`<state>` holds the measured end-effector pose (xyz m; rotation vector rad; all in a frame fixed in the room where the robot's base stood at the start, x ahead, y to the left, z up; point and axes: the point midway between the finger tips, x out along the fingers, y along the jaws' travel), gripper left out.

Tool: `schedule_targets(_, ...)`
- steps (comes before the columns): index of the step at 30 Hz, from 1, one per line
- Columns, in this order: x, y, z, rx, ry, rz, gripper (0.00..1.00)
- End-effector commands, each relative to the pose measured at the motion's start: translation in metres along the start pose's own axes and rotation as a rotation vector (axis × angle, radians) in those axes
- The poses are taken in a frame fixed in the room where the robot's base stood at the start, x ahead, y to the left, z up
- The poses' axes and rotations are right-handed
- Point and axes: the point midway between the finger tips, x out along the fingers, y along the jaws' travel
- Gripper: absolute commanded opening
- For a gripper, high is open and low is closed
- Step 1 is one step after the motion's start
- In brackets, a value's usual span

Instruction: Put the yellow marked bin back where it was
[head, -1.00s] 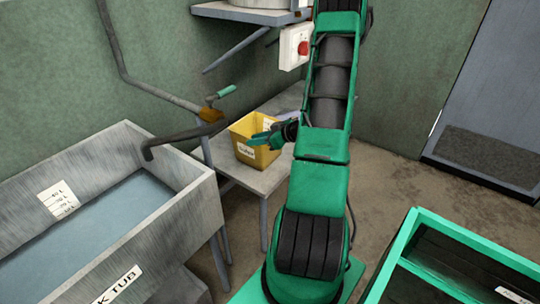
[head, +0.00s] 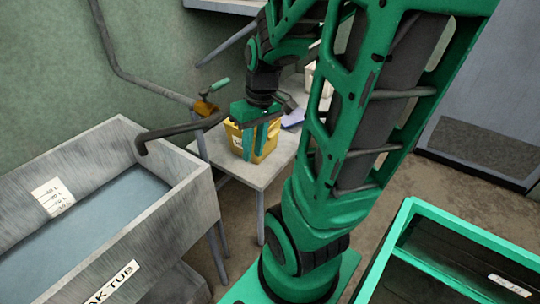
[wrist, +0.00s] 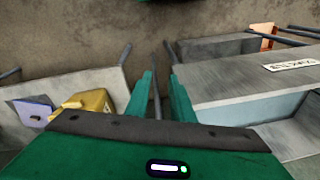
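The yellow bin (head: 236,133) stands upright on a small grey table (head: 262,178) beside the tub. My gripper covers much of its front in the head view. My gripper (head: 260,143) points down with its two green fingers apart, in front of the bin in that view. In the wrist view my gripper (wrist: 161,82) is open, with only floor and a table leg between the fingertips. There the yellow bin (wrist: 92,101) lies to the left of the left finger, outside the grasp, partly hidden by the gripper body. Its marking is mostly hidden.
A metal tub (head: 165,205) of water stands at left, with a dark spout (head: 180,128) reaching over its corner towards the table. A blue flat item (head: 293,118) and a pale container (head: 312,76) are behind the bin. A green-rimmed crate (head: 400,250) is at right.

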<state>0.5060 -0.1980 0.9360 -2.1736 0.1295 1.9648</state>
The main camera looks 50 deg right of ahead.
Motion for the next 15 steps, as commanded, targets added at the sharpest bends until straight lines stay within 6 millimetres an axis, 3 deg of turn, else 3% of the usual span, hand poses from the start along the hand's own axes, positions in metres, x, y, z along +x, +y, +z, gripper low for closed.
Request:
schedule_targets(3,-0.021,-0.006,0.034,0.119,-0.032,0.046,0.21)
schedule_targets(7,-0.036,-0.008,0.063,0.24,-0.06,0.08,0.21)
schedule_targets(12,-0.044,-0.011,0.085,0.332,-0.08,0.1,0.21)
schedule_targets(15,-0.046,-0.011,0.088,0.347,-0.082,0.103,0.21)
